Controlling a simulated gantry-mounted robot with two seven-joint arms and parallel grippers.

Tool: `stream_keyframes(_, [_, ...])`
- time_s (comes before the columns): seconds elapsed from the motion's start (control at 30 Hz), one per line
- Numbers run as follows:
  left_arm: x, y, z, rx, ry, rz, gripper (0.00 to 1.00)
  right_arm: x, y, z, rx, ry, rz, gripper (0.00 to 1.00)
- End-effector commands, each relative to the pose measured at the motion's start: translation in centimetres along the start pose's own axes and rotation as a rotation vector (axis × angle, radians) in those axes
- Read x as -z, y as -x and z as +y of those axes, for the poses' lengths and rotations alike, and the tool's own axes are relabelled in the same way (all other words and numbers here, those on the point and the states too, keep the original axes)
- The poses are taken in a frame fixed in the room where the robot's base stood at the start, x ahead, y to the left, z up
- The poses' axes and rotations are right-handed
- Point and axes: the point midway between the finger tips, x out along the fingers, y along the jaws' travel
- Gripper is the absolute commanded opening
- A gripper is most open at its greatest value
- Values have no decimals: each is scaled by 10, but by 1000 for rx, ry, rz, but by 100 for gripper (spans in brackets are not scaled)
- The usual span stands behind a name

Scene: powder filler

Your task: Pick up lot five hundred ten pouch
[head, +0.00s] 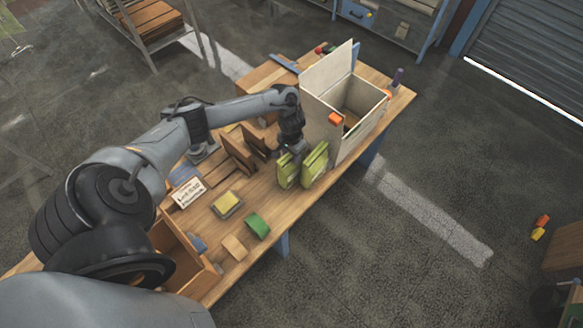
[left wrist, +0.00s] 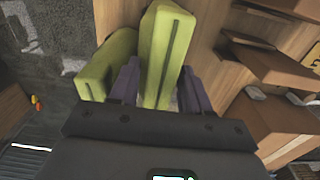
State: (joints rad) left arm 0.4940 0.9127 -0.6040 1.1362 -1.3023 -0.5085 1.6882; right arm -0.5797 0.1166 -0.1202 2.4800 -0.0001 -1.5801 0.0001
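Two yellow-green pouches stand side by side on the wooden table in front of the white box: a left one (head: 287,174) and a right one (head: 316,165). Any lot number on them cannot be read. My left gripper (head: 290,150) points down at the left pouch. In the left wrist view its two dark fingers (left wrist: 160,90) flank one pouch (left wrist: 166,52), one on each broad side, very close to it. Whether they press on it cannot be told. The other pouch (left wrist: 105,66) is outside the fingers, beside the left one. My right gripper is not in view.
An open white box (head: 352,134) with a raised lid and an orange block (head: 336,118) stands just behind the pouches. Brown wooden holders (head: 240,150) stand to the left. A yellow block (head: 227,203), a green block (head: 257,226) and a written card (head: 188,193) lie nearer.

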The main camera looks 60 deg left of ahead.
Motion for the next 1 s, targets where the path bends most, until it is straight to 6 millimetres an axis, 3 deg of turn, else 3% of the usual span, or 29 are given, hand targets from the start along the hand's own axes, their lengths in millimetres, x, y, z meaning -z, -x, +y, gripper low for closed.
stream_keyframes(0.03, [0,0,0,0,0,0,39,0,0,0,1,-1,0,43])
stream_keyframes(0.3, [0,0,0,0,0,0,0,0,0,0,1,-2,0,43])
stream_keyframes(0.83, [1,4,0,0,-1,3,0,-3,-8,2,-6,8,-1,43])
stream_keyframes(1.0, [2,33,0,0,-2,4,0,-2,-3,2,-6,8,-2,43])
